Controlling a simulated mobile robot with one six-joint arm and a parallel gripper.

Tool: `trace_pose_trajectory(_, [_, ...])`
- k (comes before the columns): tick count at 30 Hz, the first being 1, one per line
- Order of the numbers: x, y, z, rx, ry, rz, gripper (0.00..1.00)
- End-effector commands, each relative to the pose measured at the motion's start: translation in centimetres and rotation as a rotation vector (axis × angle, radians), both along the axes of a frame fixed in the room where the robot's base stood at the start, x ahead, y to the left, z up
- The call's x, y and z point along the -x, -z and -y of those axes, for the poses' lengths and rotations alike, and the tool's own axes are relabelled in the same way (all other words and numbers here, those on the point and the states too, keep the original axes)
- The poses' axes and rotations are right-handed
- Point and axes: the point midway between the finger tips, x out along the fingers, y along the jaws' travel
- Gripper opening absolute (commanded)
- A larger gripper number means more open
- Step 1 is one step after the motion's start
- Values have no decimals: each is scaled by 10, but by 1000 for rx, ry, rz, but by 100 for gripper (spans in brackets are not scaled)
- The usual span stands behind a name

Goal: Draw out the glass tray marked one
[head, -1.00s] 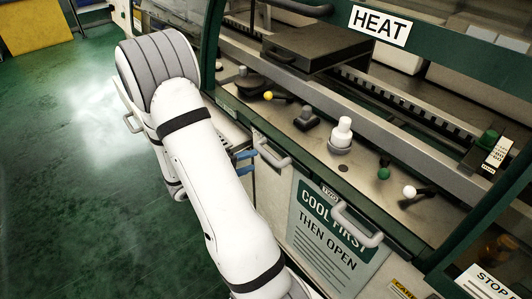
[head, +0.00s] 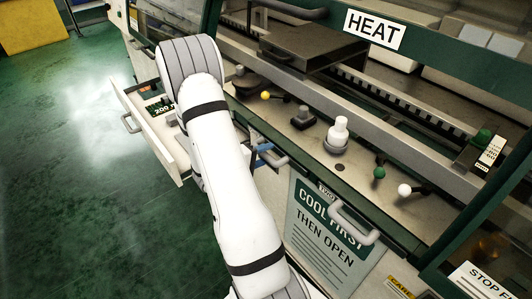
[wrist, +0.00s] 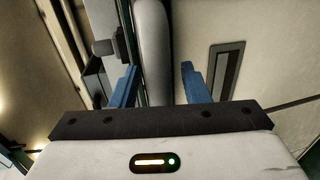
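A curved grey handle (head: 272,155) is on the machine's front, left of the handle (head: 355,232) under a "TWO" tag (head: 327,189). My gripper's blue fingers (head: 263,154) are at the left handle, partly hidden by my arm. In the wrist view my gripper (wrist: 158,72) is open, with a thick grey bar (wrist: 153,45) running between the fingers. A gap shows on the bar's right side; contact on its left cannot be told.
A pale drawer (head: 158,143) stands out from the front at the far left, partly behind my arm. A "COOL FIRST THEN OPEN" sign (head: 325,232) is on the front. Knobs, including a white one (head: 339,131), line the ledge above. Green floor (head: 80,200) is clear at left.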

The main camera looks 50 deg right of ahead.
Motion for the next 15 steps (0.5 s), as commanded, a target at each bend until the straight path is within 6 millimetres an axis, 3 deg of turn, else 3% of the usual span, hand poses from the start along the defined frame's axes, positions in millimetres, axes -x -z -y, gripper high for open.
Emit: trace_pose_trajectory(15, [0,0,-1,0,-1,-1,0])
